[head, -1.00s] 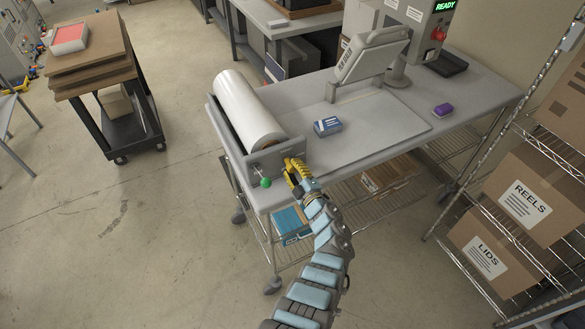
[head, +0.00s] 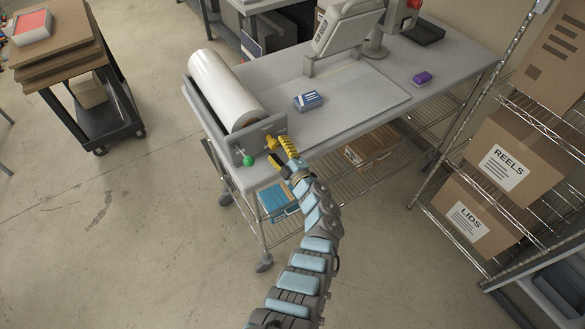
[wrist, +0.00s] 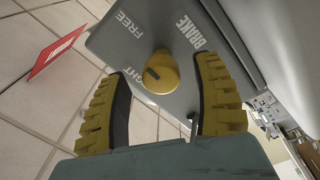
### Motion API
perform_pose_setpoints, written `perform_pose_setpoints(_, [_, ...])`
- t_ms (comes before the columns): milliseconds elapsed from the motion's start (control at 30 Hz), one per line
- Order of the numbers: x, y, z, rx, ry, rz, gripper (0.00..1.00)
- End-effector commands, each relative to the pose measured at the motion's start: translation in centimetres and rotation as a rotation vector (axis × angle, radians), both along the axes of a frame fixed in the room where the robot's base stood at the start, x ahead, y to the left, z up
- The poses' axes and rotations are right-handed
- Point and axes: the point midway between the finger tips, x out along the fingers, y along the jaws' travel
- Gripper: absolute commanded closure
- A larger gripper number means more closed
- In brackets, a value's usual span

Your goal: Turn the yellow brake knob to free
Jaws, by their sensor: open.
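The yellow brake knob (wrist: 160,72) is on a grey plate (wrist: 110,45) in the wrist view, with FREE and BRAKE printed above it. A third label beside it is partly hidden and ends in "GHT". A dark mark on the knob's face lies toward that partly hidden label. My gripper (wrist: 163,95) is open, with one yellow finger on each side of the knob and visible gaps to both. In the head view the knob (head: 271,141) sits on the end plate of the roll holder, and my gripper (head: 280,154) is right in front of it.
A green ball handle (head: 248,160) is just left of the knob. A white roll (head: 222,90) lies behind the end plate. A blue box (head: 307,101) and a purple block (head: 422,78) are on the bench (head: 365,120). A wire shelf with cartons (head: 500,166) stands at the right.

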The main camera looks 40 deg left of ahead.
Motion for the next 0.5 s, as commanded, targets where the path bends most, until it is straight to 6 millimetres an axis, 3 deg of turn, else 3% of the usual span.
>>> perform_pose_setpoints(500, [-2.0,-4.2,-0.3,-0.003,0.0,0.004,0.34])
